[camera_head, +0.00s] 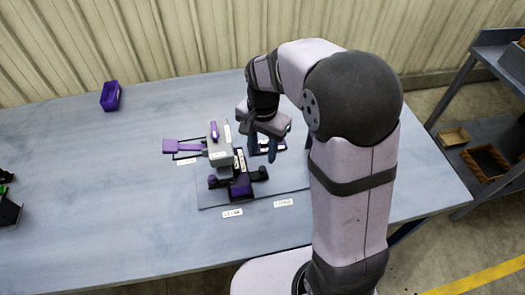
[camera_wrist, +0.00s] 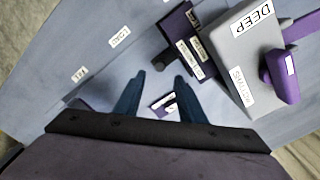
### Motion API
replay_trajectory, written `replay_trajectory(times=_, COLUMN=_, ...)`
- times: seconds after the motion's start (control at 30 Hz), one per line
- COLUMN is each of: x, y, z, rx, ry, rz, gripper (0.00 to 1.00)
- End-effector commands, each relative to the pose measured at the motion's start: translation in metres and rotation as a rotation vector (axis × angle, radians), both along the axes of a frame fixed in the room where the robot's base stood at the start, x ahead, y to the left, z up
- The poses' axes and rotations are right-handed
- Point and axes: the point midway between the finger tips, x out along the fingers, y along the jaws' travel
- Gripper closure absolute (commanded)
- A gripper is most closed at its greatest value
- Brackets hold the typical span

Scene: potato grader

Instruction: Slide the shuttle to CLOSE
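A grader fixture stands on a base plate on the bench. Its grey block (camera_head: 218,150) has a purple lever on top; in the wrist view the block (camera_wrist: 250,55) carries a DEEP label. At its front a purple slide (camera_head: 240,190) sits between black knobs (camera_head: 260,174); this may be the shuttle, and no CLOSE label is clearly readable. My gripper (camera_head: 261,152) is above the right part of the fixture, pointing down. Its fingertips are apart in the wrist view (camera_wrist: 159,80), with nothing between them. A small white-labelled part (camera_wrist: 163,103) shows below, partly hidden by the fingers.
A purple paddle (camera_head: 183,146) extends left of the block. Small labels (camera_head: 232,212) lie along the plate's front edge. A purple bin (camera_head: 110,95) stands at the back left. Black items (camera_head: 8,210) are at the left edge. The bench (camera_head: 110,190) is clear between.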

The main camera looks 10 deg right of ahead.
Motion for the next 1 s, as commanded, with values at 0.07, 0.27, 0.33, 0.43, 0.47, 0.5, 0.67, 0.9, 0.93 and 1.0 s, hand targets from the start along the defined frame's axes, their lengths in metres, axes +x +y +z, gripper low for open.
replay_trajectory(times=0.07, x=0.000, y=-0.009, z=-0.003, rx=-0.001, ry=0.006, rz=-0.023, gripper=0.63)
replay_trajectory(times=0.27, x=0.001, y=-0.050, z=-0.045, rx=0.001, ry=0.093, rz=-0.140, gripper=0.63)
replay_trajectory(times=0.33, x=0.018, y=-0.062, z=-0.054, rx=0.027, ry=0.104, rz=-0.204, gripper=0.63)
replay_trajectory(times=0.43, x=0.035, y=-0.064, z=-0.055, rx=0.088, ry=0.143, rz=-0.245, gripper=0.63)
replay_trajectory(times=0.47, x=0.040, y=-0.059, z=-0.051, rx=0.111, ry=0.154, rz=-0.235, gripper=0.63)
replay_trajectory(times=0.5, x=0.045, y=-0.052, z=-0.043, rx=0.143, ry=0.168, rz=-0.213, gripper=0.63)
replay_trajectory(times=0.67, x=0.039, y=-0.028, z=-0.012, rx=0.250, ry=0.235, rz=-0.088, gripper=0.63)
replay_trajectory(times=0.9, x=0.024, y=-0.023, z=-0.008, rx=0.280, ry=0.282, rz=0.006, gripper=0.63)
replay_trajectory(times=0.93, x=0.024, y=-0.023, z=-0.008, rx=0.280, ry=0.282, rz=0.007, gripper=0.63)
replay_trajectory(times=1.0, x=0.024, y=-0.023, z=-0.010, rx=0.280, ry=0.282, rz=0.006, gripper=0.63)
